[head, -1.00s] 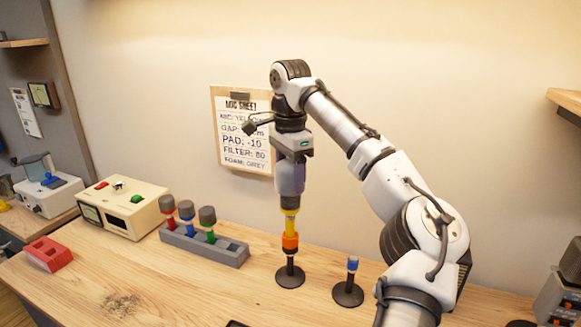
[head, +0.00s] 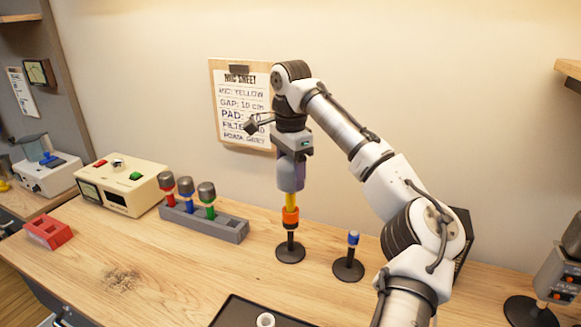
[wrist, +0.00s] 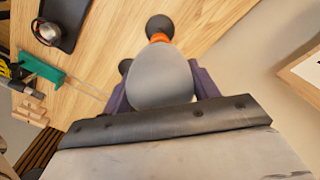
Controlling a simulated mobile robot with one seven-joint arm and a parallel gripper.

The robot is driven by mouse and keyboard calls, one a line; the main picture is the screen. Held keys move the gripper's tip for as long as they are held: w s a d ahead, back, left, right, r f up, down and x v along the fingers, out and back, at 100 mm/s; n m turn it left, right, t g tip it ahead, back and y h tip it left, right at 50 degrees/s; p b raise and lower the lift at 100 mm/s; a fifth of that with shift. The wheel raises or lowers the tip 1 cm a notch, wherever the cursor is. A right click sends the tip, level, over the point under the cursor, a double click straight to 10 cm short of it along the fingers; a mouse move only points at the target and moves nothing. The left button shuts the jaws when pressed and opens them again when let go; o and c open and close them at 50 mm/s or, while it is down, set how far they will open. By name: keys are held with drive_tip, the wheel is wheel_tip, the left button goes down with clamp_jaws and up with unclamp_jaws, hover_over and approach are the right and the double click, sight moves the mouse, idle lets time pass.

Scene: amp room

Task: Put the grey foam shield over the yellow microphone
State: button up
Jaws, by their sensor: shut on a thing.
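My gripper (head: 290,178) is shut on the grey foam shield (wrist: 161,75), which shows between its purple fingers in the wrist view. The yellow microphone (head: 291,199) stands upright in an orange holder (head: 290,215) on a round black stand (head: 290,252). The shield is right above it, around its upper part, with only a short yellow length showing below. Whether the shield is fully seated cannot be seen.
A second black stand (head: 348,268) with a blue top is close on the right. A grey rack (head: 205,222) with red, blue and green microphones is on the left. A dark tray (head: 235,312) lies in front. A mic sheet (head: 240,105) hangs on the wall.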

idle(0.3)
drive_tip(key=o, duration=1)
wheel_tip(320, 180, up, 14)
drive_tip(key=shift+f+p, duration=0.15)
drive_tip(key=shift+p, duration=0.5)
drive_tip(key=shift+f, duration=0.1)
